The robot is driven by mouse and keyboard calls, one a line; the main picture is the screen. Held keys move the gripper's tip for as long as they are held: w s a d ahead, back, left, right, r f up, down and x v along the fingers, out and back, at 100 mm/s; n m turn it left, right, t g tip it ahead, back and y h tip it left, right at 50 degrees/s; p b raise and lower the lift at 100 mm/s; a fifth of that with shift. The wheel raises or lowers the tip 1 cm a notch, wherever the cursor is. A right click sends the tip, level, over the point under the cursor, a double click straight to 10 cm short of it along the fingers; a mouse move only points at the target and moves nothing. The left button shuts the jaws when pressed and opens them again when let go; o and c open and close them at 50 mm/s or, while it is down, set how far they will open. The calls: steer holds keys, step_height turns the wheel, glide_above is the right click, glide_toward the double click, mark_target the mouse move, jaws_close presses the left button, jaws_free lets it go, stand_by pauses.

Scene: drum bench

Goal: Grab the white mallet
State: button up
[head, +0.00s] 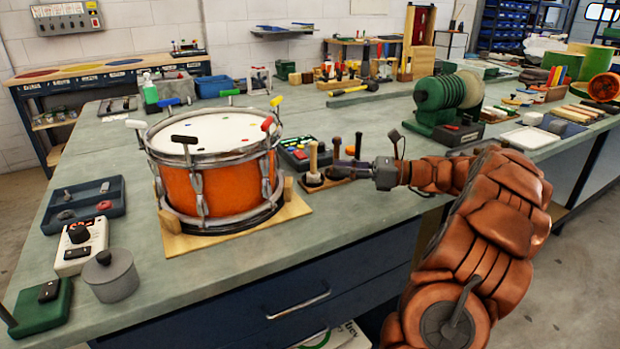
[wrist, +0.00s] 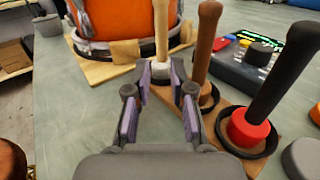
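The white mallet (wrist: 162,34) stands upright, head down, in a dark ring on a wooden rack (wrist: 233,115); it has a pale wooden handle and a whitish head. It also shows in the head view (head: 313,158). My gripper (wrist: 162,78) is open, with its two fingertips on either side of the mallet's lower part. I cannot tell whether either finger touches it. A brown mallet (wrist: 204,45) and a black-handled mallet with a red head (wrist: 285,75) stand to its right in the same rack. In the head view my gripper partly hides the rack.
An orange drum (head: 225,185) on a wooden base stands left of the rack. A control box with coloured buttons (head: 300,153) is behind it. A green spool machine (head: 447,100) stands to the right. The green bench top (head: 330,225) is clear in front of the rack.

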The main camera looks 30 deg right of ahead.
mark_target(313, 173)
steer(key=shift+b+x, duration=0.75)
steer(key=shift+x, duration=3.05)
steer(key=shift+w+d+r, duration=0.1)
steer(key=shift+d, duration=0.05)
jaws_close()
